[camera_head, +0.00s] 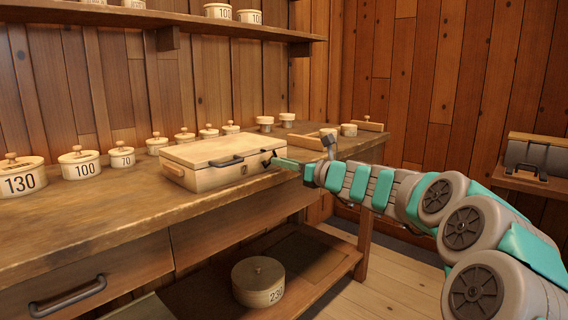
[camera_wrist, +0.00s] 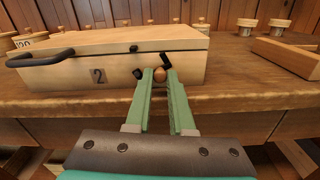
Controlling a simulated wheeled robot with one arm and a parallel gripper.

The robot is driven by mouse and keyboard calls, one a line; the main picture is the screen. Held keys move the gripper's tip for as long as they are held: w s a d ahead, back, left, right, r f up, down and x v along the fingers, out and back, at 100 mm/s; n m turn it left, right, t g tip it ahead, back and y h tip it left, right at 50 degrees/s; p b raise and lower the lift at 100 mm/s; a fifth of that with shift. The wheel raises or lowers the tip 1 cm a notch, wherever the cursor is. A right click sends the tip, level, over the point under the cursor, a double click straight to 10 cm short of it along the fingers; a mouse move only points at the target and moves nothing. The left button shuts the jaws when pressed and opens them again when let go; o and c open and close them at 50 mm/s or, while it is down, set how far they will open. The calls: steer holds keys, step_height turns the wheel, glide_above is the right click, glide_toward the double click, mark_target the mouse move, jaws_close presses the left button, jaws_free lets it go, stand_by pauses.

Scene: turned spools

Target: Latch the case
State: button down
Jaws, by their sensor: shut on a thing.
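The pale wooden case (camera_head: 215,180) lies on the workbench with its lid (camera_head: 222,149) down. My gripper (camera_head: 277,161) reaches in from the right to the front right part of the case. In the wrist view, my gripper (camera_wrist: 158,72) has its green fingers close together around a small brown round knob (camera_wrist: 160,74) at the case front. Small black fittings (camera_wrist: 137,73) show near the fingertips. A dark catch (camera_wrist: 133,48) sits on the lid edge. Whether the latch is engaged, I cannot tell.
Several lidded, numbered round boxes (camera_head: 80,165) line the back of the workbench (camera_head: 120,208). A wooden tray (camera_wrist: 288,58) lies right of the case. A shelf (camera_head: 140,17) runs above. A box marked 230 (camera_head: 258,282) stands below. The bench front left of the case is clear.

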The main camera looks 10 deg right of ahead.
steer(key=shift+n, duration=0.3)
steer(key=n, duration=0.1)
steer(key=r+n+b, duration=0.1)
steer(key=n, duration=0.3)
steer(key=shift+s+a+r+b, duration=0.2)
steer(key=shift+a+b, duration=0.1)
steer(key=shift+b, duration=0.1)
steer(key=n+b, duration=0.1)
steer(key=n, duration=0.1)
steer(key=n+b, duration=0.1)
steer(key=n, duration=0.1)
steer(key=a+r+n+b, duration=0.1)
steer(key=n, duration=0.1)
steer(key=shift+s+r+n, duration=0.1)
steer(key=shift+s+n, duration=0.3)
steer(key=shift+b, duration=0.3)
steer(key=c, duration=0.8)
jaws_free()
